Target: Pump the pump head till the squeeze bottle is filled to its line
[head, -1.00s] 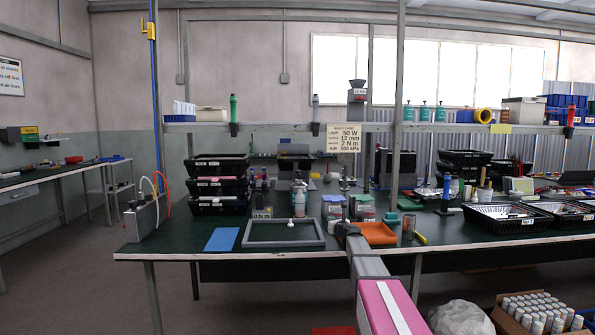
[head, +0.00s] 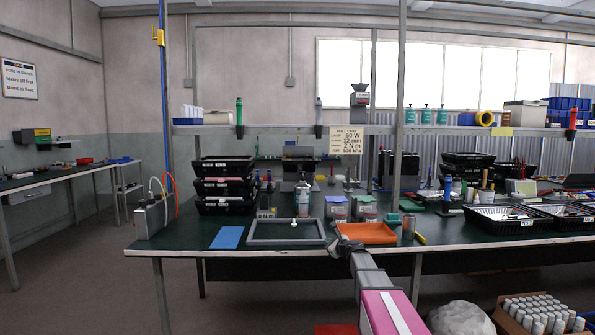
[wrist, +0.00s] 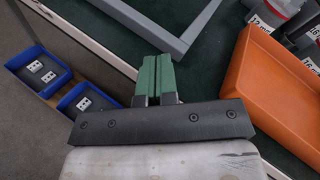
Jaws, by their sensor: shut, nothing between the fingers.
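My gripper (wrist: 158,76) has green fingers pressed together with nothing between them. In the head view, the dark end of my arm is at the table's front edge, between the grey frame and the orange tray. A greyish bottle with a pale top (head: 304,200) stands behind the grey frame, apart from my gripper; it is too small to tell whether it is the pump or the squeeze bottle. Several teal pump-topped bottles (head: 426,115) stand on the shelf. No fill line can be made out. The wrist view shows neither bottle.
A grey square frame (head: 286,241) lies left of my gripper, with a small white piece at it. An orange tray (head: 367,241) lies right. Black stacked bins (head: 224,187) stand behind a blue mat (head: 227,238). Blue bins (wrist: 40,68) are below the table edge.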

